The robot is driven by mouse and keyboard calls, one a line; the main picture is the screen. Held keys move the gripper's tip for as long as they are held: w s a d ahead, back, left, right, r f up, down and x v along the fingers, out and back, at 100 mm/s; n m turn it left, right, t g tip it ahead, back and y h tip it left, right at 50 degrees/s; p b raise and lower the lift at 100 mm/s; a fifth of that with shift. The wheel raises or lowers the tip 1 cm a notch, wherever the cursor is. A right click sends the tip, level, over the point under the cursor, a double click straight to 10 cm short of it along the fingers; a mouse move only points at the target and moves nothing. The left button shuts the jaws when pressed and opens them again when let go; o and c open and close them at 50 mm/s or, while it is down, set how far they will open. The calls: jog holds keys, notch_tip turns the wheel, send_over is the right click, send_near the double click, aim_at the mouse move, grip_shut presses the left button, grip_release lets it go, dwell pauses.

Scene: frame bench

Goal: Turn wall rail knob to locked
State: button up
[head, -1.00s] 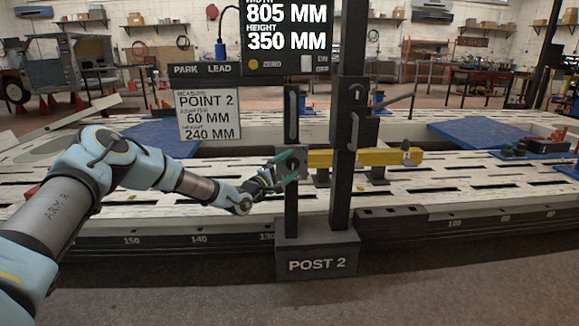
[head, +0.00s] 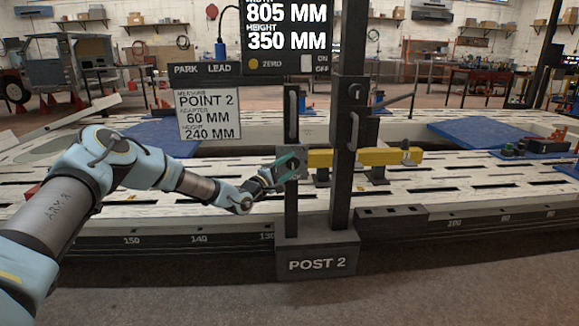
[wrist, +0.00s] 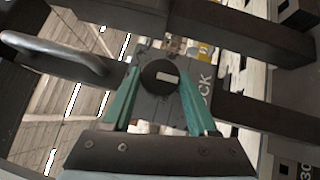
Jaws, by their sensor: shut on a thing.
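The knob (wrist: 160,77) is a dark round disc with a short pale mark. It sits on a dark plate (wrist: 150,108) between my two teal fingers in the wrist view. The mark runs from near the knob's middle toward its right side, the side where pale letters reading "OCK" (wrist: 205,88) show; the rest of that word is hidden by my finger. My gripper (wrist: 160,88) is shut on the knob. In the head view my gripper (head: 289,168) is at the block (head: 297,158) on the thin upright rail (head: 291,210); the knob itself cannot be made out there.
The thick post (head: 340,200) stands just right of the rail, with a yellow bar (head: 365,157) beyond. A grey handle (wrist: 60,52) is left of my fingers in the wrist view. A "POINT 2" sign (head: 208,114) hangs above my forearm. The post's base (head: 316,262) is below.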

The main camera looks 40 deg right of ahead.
jog(key=shift+c, duration=0.3)
jog(key=m+y+p, duration=0.1)
jog(key=r+m+y, duration=0.1)
jog(key=m+y, duration=0.1)
jog(key=shift+p, duration=0.35)
jog(key=m+y+p, duration=0.1)
jog(key=m+y, duration=0.1)
jog(key=shift+d+r+y, duration=0.1)
jog(key=shift+y, duration=0.3)
jog(key=m+y, duration=0.1)
jog(key=m+t+y, duration=0.2)
jog(key=shift+s+d+r+y, duration=0.1)
jog(key=shift+s+d+y, duration=0.15)
jog(key=shift+s+y, duration=0.05)
jog(key=shift+d+m+t+y+b, duration=0.1)
jog(key=shift+m+t+y+b, duration=0.25)
jog(key=shift+m+t+y, duration=0.75)
jog(key=shift+y, duration=0.4)
jog(key=o, duration=1.4)
